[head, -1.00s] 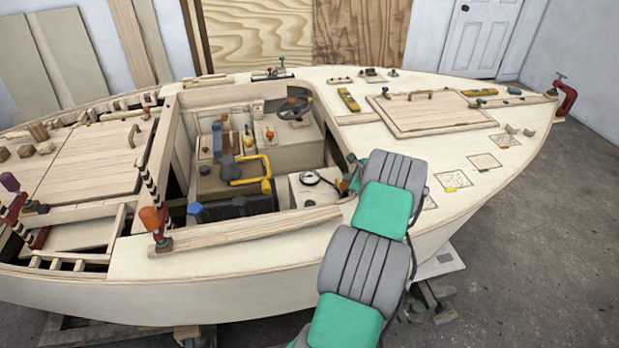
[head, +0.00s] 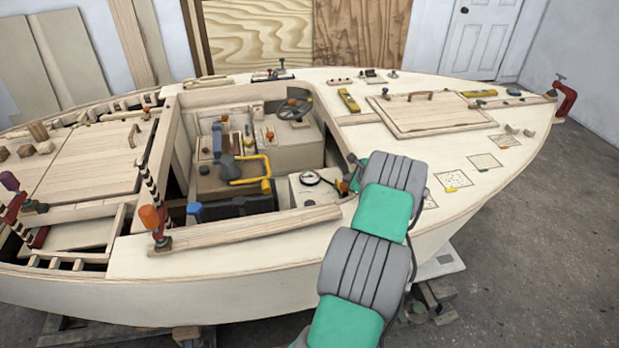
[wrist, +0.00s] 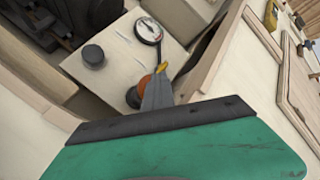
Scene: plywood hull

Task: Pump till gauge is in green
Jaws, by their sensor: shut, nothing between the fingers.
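The pressure gauge (wrist: 148,30) is a round white dial with a dark rim on a pale box top (wrist: 118,62); its needle is too small to read. It also shows in the head view (head: 309,178). A black round knob (wrist: 93,56) stands on the same top. My gripper (wrist: 159,88) is shut and empty, its grey fingertips just below an orange knob (wrist: 161,68); I cannot tell whether they touch. A second dark round part (wrist: 132,97) sits left of the fingertips. In the head view my arm hides most of the gripper. I cannot tell which part works the pump.
The box sits in the boat's open cockpit, beside a yellow handle (head: 250,181) and a steering wheel (head: 294,108). A wooden coaming (head: 245,231) edges the cockpit's near side. A clamp with an orange handle (head: 150,218) stands at its left end. A hatch (head: 430,113) lies on the foredeck.

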